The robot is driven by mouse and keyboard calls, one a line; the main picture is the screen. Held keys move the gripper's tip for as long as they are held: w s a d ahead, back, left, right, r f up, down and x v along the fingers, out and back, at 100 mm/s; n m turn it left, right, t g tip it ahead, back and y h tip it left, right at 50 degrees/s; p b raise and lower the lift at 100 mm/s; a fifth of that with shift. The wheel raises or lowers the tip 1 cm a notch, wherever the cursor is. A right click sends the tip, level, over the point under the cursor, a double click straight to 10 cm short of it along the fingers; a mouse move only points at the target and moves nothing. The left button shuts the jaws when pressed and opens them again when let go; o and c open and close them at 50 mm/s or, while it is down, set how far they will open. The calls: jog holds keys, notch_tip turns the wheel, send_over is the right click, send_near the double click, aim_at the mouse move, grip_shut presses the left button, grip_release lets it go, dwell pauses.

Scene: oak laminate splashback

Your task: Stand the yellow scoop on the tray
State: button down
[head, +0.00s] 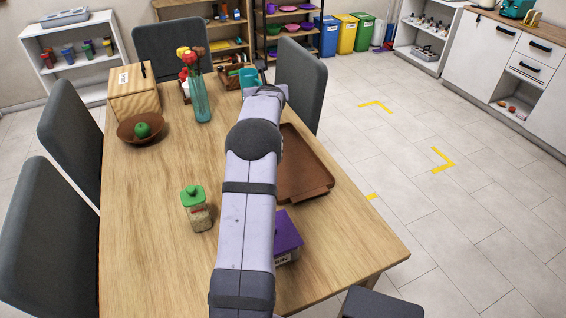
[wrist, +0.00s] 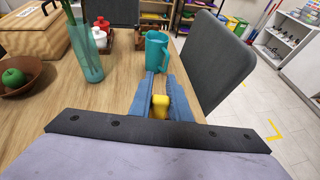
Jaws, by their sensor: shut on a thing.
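My gripper (wrist: 160,90) has two blue fingers that are shut on the yellow scoop (wrist: 160,106), which shows between them in the wrist view. Only a small part of the scoop shows, so I cannot tell its tilt or whether it touches anything below. The brown tray (head: 312,178) lies on the table's right side in the head view, partly behind my arm. The visible part of the tray is bare. In the head view my arm hides the fingers and the scoop.
A teal jug (wrist: 157,50) stands beyond my fingertips. A glass vase (head: 201,100) with flowers, a wooden box (head: 134,95) and a bowl (head: 128,133) with a green apple are left. A green-lidded jar (head: 196,212) and a purple-lidded box (head: 288,237) flank my arm.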

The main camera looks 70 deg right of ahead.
jog(key=s+d+b, duration=0.1)
jog(key=s, duration=0.7)
jog(key=w+a, duration=0.1)
jog(key=w+a+f+n+t+y, duration=0.1)
jog(key=a, duration=0.1)
jog(key=w+a+f+n+t, duration=0.1)
jog(key=a, duration=0.1)
jog(key=shift+w+a+y, duration=0.1)
jog(key=shift+w+y, duration=0.05)
jog(key=shift+y, duration=0.25)
jog(key=shift+w+a+r, duration=0.1)
jog(key=shift+w+a, duration=0.1)
jog(key=shift+w, duration=0.05)
notch_tip(320, 180, down, 10)
jog(key=shift+f+b, duration=0.3)
jog(key=shift+b, duration=0.25)
jog(key=c, duration=1.7)
grip_release()
jog(key=shift+r, duration=0.1)
jog(key=shift+o, duration=0.2)
jog(key=shift+r, duration=0.1)
